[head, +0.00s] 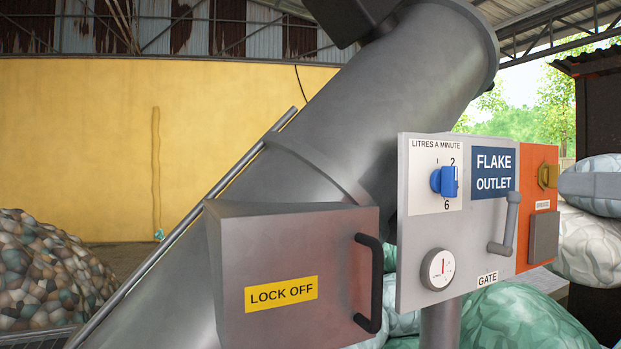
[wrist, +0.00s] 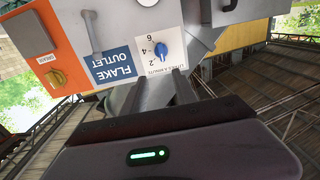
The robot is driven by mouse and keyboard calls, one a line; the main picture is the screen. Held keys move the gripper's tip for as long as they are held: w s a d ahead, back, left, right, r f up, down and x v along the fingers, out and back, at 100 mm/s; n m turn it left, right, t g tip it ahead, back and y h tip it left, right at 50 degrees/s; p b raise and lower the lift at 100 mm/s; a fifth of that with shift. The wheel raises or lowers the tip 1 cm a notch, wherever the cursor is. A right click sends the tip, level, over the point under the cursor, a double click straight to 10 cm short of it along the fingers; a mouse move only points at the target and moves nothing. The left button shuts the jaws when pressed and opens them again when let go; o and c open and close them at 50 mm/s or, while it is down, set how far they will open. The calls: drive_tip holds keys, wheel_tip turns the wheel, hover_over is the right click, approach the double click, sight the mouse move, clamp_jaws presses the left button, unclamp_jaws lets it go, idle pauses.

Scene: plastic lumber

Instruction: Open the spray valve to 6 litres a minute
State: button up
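The spray valve is a blue knob (head: 445,181) on a white plate (head: 424,205) headed LITRES A MINUTE, at the upper left of the grey panel. In the head view a 2 shows above it and a 6 below. The knob also shows in the wrist view (wrist: 162,51), upside down, with 2, 4 and 6 beside it. I cannot tell exactly which mark it points to. My gripper (wrist: 156,86) shows in the wrist view, its two fingers apart with nothing between them. The knob lies beyond the fingertips, apart from them. The gripper is not clearly visible in the head view.
The panel also carries a round gauge (head: 438,269), a grey GATE lever (head: 506,226) and a yellow knob (head: 547,176) on an orange plate. A grey LOCK OFF box (head: 300,268) with a black handle juts out left of the panel. Bulging sacks (head: 520,318) lie behind.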

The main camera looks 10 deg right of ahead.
sight(456, 179)
drive_tip(key=p+x, duration=0.1)
drive_tip(key=x, duration=0.7)
drive_tip(key=p+x, duration=0.1)
drive_tip(key=x, duration=0.8)
drive_tip(key=shift+s+a+f, duration=0.1)
drive_tip(key=shift+a, duration=0.15)
drive_tip(key=shift+c, duration=0.4)
clamp_jaws()
